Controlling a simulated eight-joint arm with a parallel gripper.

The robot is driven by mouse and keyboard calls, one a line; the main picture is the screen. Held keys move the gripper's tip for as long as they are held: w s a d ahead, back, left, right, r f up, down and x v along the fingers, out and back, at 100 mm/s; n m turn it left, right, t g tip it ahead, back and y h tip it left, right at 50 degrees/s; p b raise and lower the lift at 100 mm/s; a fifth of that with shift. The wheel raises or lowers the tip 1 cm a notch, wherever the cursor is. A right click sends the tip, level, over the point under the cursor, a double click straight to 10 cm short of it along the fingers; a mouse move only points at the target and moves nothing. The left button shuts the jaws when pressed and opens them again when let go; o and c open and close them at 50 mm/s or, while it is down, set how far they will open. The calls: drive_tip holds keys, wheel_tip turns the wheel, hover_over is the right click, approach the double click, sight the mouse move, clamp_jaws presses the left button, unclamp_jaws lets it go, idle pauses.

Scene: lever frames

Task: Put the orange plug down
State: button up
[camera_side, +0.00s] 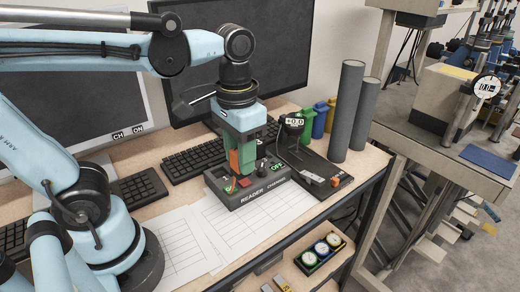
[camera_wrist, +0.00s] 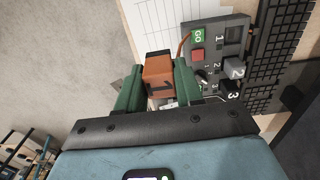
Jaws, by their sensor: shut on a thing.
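The orange plug (camera_wrist: 159,78) is between the two green fingers of my gripper (camera_wrist: 158,86), which is shut on it. Its visible face carries a dark mark like a 1. In the side view the plug (camera_side: 234,161) shows between the fingers of my gripper (camera_side: 240,158), just over the left part of the dark box marked READER and CHARGER (camera_side: 252,197). I cannot tell whether its lower end touches the box. In the wrist view the box (camera_wrist: 232,36) lies to the right of the plug, with a red square, a green GO label and numbered places.
A dark stand with a small display (camera_side: 291,122) is right of the box. Two grey cylinders (camera_side: 347,105) stand behind it. Keyboards (camera_side: 196,158) and a monitor are behind my gripper. Printed sheets (camera_side: 185,243) lie flat in front. A tray of round dials (camera_side: 321,250) sits lower down.

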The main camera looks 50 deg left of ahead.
drive_tip(key=s+d+f, duration=0.4)
drive_tip(key=s+d, duration=0.2)
drive_tip(key=d, duration=0.4)
drive_tip(key=w+a+f, duration=0.4)
drive_tip(key=w+a, duration=0.1)
drive_tip(key=w+a+f, duration=0.2)
drive_tip(key=w+a, duration=0.1)
drive_tip(key=shift+w+f, duration=0.1)
drive_tip(key=shift+f, duration=2.2)
drive_tip(key=shift+f, duration=0.15)
drive_tip(key=o, duration=1)
